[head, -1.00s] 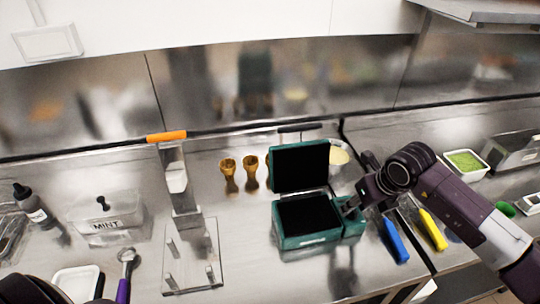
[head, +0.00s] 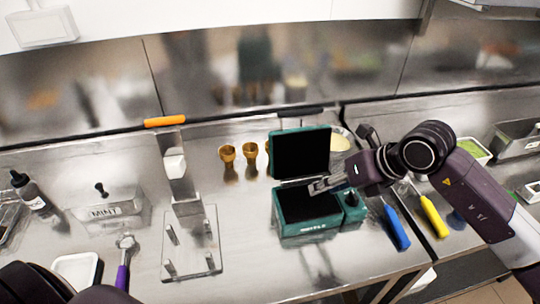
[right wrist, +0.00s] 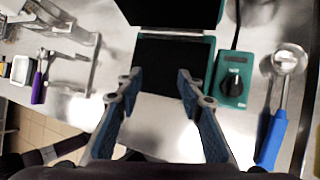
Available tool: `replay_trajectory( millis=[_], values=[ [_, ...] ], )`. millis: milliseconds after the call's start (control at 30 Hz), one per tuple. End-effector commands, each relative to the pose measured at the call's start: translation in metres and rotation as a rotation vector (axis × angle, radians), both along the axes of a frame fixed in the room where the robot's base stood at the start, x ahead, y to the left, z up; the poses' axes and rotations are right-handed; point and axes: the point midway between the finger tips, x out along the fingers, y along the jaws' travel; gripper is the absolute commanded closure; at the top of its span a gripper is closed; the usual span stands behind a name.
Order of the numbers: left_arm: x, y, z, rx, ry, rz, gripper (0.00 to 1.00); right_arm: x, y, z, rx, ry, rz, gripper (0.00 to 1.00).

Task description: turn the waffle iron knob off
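The teal waffle iron (head: 308,232) stands on the steel counter with its lid (head: 300,153) raised and its black lower plate bare. A small teal control box carries the black knob (head: 352,198) on the iron's right side. The right wrist view shows the knob (right wrist: 232,86) clearly, but I cannot read its setting. My right gripper (head: 316,186) is above the lower plate, left of the knob and apart from it. In the right wrist view its fingers (right wrist: 157,82) are spread with nothing between them. My left gripper is not visible; only dark arm parts show at lower left.
A blue-handled scoop (right wrist: 270,138) lies right of the knob box, and a yellow-handled tool (head: 433,216) lies beyond it. A clear stand (head: 192,243) is left of the iron. Gold cone holders (head: 228,154) stand behind. The counter in front of the iron is clear.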

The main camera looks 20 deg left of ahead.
Motion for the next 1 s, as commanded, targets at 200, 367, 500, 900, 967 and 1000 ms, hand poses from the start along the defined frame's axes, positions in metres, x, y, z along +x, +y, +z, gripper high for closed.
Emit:
replay_trajectory(
  millis=[200,367,500,900,967,1000],
  values=[
    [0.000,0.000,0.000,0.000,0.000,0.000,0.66,-0.025,0.036,0.011,0.171,0.050,0.039,0.65],
    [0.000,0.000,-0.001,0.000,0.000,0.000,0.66,-0.042,0.060,0.025,0.304,0.087,0.057,0.65],
    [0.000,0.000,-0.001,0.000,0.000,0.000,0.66,-0.056,0.078,0.042,0.432,0.125,0.064,0.65],
    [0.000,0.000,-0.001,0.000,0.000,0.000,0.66,-0.080,0.109,0.104,0.801,0.230,0.033,0.65],
    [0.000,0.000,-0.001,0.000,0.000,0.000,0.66,-0.081,0.110,0.110,0.839,0.240,0.025,0.65],
    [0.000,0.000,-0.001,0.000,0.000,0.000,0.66,-0.082,0.110,0.114,0.860,0.246,0.021,0.65]
  ],
)
